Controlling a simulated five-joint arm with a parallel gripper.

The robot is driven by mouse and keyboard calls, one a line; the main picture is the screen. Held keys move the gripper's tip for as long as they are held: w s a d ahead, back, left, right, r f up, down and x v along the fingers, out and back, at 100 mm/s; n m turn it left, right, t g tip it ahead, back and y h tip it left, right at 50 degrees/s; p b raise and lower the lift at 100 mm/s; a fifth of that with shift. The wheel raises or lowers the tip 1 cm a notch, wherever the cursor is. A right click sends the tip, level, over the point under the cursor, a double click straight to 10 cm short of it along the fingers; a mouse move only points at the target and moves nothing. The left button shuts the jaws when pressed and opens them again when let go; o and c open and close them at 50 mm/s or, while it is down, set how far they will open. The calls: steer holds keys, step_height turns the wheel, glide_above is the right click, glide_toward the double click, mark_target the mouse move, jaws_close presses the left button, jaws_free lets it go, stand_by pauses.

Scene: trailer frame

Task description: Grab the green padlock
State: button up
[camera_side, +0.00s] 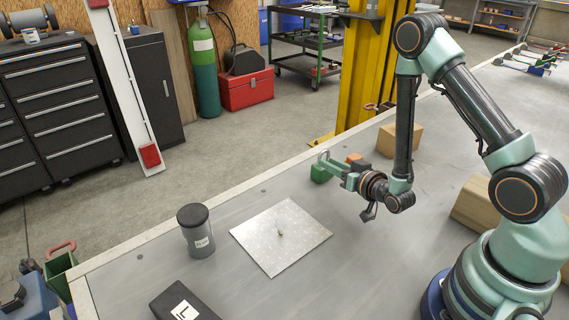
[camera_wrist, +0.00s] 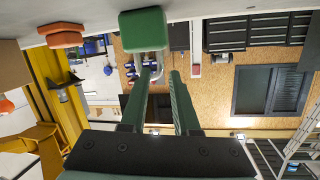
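The green padlock (camera_side: 319,173) stands on the grey table near its far edge, with its metal shackle up. In the wrist view, which is upside down, the green padlock (camera_wrist: 143,30) is at the top centre and its shackle hangs toward my fingers. My gripper (camera_side: 335,168) is low over the table, its fingers reaching toward the padlock from the right. In the wrist view my gripper (camera_wrist: 160,74) shows two green fingers with a gap between them. The left fingertip overlaps the shackle in the picture; I cannot tell whether they touch.
An orange object (camera_side: 355,158) sits close behind my gripper; orange pieces (camera_wrist: 65,34) show at the wrist view's upper left. A cardboard box (camera_side: 400,138) stands beyond. A dark-lidded jar (camera_side: 196,232), a metal plate (camera_side: 281,250) and a black box (camera_side: 182,302) lie nearer the front.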

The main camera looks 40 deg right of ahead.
mark_target(320, 156)
steer(key=shift+x, duration=2.75)
jaws_close()
steer(key=shift+r, duration=0.1)
